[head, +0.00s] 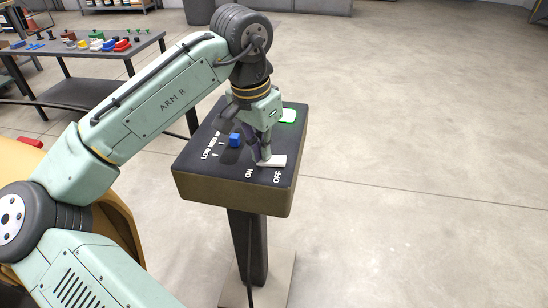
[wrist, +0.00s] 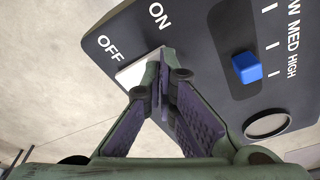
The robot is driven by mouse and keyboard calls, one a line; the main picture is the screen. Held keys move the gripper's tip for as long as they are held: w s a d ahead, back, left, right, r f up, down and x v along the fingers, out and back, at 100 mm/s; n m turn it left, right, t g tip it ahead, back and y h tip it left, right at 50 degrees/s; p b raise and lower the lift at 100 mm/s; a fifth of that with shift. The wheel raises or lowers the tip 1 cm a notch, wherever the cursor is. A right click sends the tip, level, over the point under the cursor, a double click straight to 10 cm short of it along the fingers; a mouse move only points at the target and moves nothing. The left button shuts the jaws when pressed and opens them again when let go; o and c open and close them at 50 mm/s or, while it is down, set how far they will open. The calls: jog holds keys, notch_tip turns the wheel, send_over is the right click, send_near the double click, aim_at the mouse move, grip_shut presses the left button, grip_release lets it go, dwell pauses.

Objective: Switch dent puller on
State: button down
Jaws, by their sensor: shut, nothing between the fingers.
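The dent puller (head: 228,177) is a box with a dark top and olive sides on a dark post. Its white switch (head: 278,160) lies by the ON and OFF labels at the front edge of the top. The switch also shows in the wrist view (wrist: 133,71), partly hidden behind my fingers. My gripper (head: 263,160) is shut and empty, pointing down with its fingertips at the switch. I cannot tell whether they touch it. In the wrist view the closed fingertips (wrist: 161,72) overlap the switch's right part.
A blue slider knob (head: 235,140) sits beside the LOW, MED and HIGH marks, close to my gripper. A table (head: 75,45) with several coloured items stands at the left. The floor on the right is clear.

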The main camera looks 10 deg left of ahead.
jog(key=shift+r+p, duration=3.3)
jog(key=shift+r, duration=0.25)
